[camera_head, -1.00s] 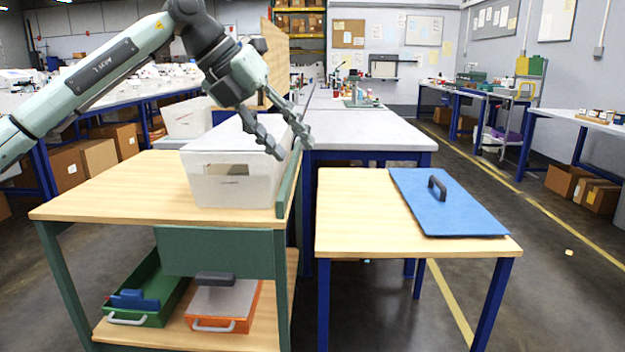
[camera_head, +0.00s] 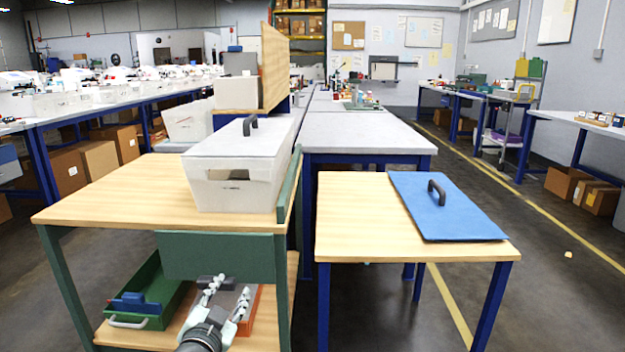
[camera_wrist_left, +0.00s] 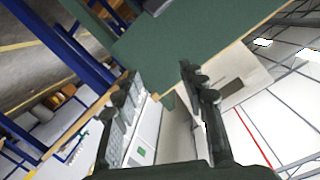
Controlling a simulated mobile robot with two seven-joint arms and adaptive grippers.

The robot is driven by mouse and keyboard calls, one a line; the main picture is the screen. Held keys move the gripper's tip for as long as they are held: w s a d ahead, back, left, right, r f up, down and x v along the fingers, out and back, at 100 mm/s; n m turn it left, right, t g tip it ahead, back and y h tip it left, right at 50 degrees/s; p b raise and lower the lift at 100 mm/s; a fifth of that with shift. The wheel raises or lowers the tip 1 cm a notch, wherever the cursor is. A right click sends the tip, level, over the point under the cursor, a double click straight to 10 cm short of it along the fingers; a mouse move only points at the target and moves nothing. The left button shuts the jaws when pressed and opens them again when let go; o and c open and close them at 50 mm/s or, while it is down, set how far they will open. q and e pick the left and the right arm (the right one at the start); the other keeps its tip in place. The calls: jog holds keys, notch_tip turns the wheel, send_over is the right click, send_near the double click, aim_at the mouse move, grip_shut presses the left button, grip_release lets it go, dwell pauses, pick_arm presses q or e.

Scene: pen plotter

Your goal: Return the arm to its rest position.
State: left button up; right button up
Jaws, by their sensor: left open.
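My left gripper (camera_head: 226,293) is low at the bottom of the head view, in front of the wooden workbench's lower shelf. Its fingers are spread and empty, and they overlap the orange tray (camera_head: 256,300) in the picture. In the left wrist view the two dark fingers (camera_wrist_left: 160,90) stand apart with nothing held between them. The green panel (camera_wrist_left: 190,30) of the bench shows beyond them. My right gripper is in neither current view.
A white lidded bin (camera_head: 235,190) stands on the wooden bench (camera_head: 110,195). A green tray (camera_head: 155,320) sits on the lower shelf. A blue lid (camera_head: 450,210) lies on the right table (camera_head: 350,215).

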pick_arm(q)
jog(key=s+a+f+n+g+y, duration=0.1)
jog(key=s+a+f+n+g, duration=0.15)
jog(key=s+f, duration=0.45)
jog(key=s+a+f+n+g+y, duration=0.1)
jog(key=s+a+f+g, duration=0.35)
jog(key=f, duration=0.45)
jog(key=s+a+f+g, duration=0.1)
jog(key=s+f+g, duration=0.2)
jog(key=s, duration=0.8)
jog(key=s+a+f+n+g, duration=0.1)
jog(key=s+f+g, duration=0.2)
jog(key=s+f, duration=0.5)
jog(key=s, duration=0.3)
jog(key=shift+s+a, duration=0.2)
jog(key=shift+a, duration=0.1)
jog(key=shift+f+n, duration=0.1)
jog(key=shift+n, duration=0.15)
